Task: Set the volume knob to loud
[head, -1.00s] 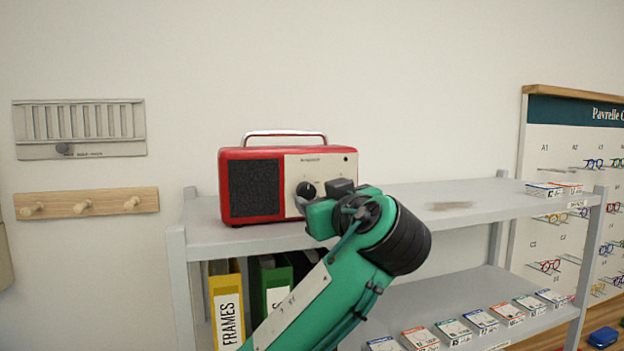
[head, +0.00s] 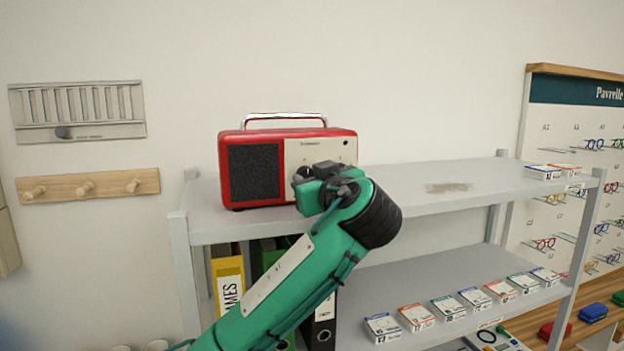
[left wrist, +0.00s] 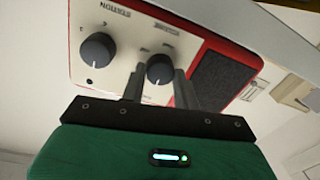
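A red radio (head: 345,149) with a cream front, dark speaker grille and chrome handle stands on the shelf's top board. In the left wrist view the radio appears turned over, with two dark round knobs on its cream panel (left wrist: 115,80). One knob (left wrist: 160,68) is nearer the speaker, the other knob (left wrist: 97,50) farther left. The small labels are too blurred to read surely. My left gripper (head: 318,172) is at the radio's front. Its fingers (left wrist: 160,80) stand apart, either side of the knob nearer the speaker; contact cannot be told. My right gripper is not in view.
The grey shelf (head: 415,193) is clear to the radio's right, except for a brown smudge and small boxes (head: 545,172) at the far end. A slotted wall panel (head: 78,110) and peg rail (head: 88,186) hang left.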

